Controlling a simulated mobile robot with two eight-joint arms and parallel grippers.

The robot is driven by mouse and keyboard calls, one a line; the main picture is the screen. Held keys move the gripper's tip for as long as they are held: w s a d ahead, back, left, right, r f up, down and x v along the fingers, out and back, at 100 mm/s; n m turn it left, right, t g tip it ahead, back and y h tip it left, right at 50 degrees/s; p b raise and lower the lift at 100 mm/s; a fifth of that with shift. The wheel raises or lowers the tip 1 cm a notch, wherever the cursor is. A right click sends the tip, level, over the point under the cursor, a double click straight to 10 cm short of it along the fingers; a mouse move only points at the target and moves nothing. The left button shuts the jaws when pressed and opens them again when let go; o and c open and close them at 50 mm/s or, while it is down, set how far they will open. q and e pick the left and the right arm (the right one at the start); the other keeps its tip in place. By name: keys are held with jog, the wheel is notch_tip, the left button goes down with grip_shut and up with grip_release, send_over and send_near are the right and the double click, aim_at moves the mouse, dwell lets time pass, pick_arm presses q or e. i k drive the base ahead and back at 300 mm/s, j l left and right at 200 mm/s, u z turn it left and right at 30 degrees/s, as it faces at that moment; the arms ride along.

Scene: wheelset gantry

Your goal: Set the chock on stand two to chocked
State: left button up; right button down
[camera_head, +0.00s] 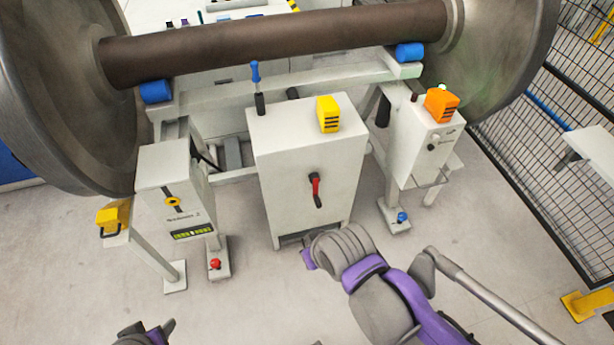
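A pale cabinet (160,160) at the left carries a label that seems to end in "2". Its front has a round yellow knob (172,202) on a slanted black bar and a yellow-green display strip (193,233). A yellow block with a dark handle (113,214) sits on a bracket left of it. I cannot tell which part is the chock, or its setting. My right arm reaches in at lower right; its purple-tipped end (308,258) is below the middle cabinet, apart from the left cabinet. My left gripper (147,335) is partly visible at the bottom edge. Neither gripper's opening shows clearly.
A wheelset with a brown axle (270,45) spans the top, with blue blocks (156,91) under it. The middle cabinet (280,150) has a red-handled lever (316,187) and yellow block (328,114). An orange block (441,105) tops the right cabinet (413,150). Mesh fencing (540,150) stands right.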

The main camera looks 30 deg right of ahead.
aim_at(114, 217)
jog(key=i+j+u, duration=0.15)
jog(key=i+j, duration=0.55)
jog(key=i, duration=0.15)
